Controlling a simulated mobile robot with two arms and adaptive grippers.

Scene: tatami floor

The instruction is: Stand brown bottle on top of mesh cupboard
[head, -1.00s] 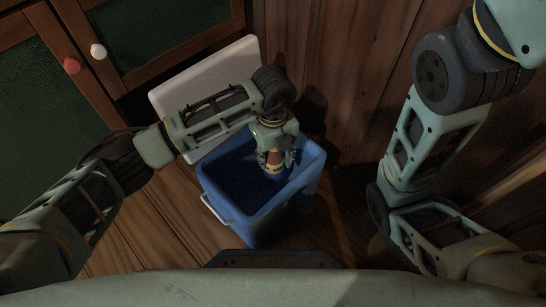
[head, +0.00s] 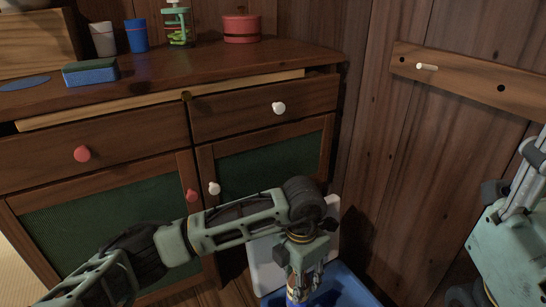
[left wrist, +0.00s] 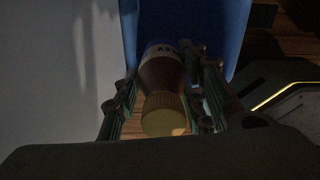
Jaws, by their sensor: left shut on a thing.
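The brown bottle (left wrist: 160,80), with a pale cap and a label, is between the fingers of my left gripper (left wrist: 163,100) in the left wrist view, and the gripper is shut on it. In the head view my left gripper (head: 300,275) points down over the blue bin (head: 345,288), with a small part of the bottle (head: 296,294) showing below it. The mesh cupboard (head: 262,115) stands behind, with a dark wooden top, drawers and green mesh doors. My right arm is at the right edge; its fingers are not clearly seen.
On the cupboard top are a blue sponge-like block (head: 90,72), a grey cup (head: 103,40), a blue cup (head: 137,35), a green stand (head: 178,25) and a red round box (head: 241,28). The top's front middle is clear. A white board (head: 262,268) leans behind the bin.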

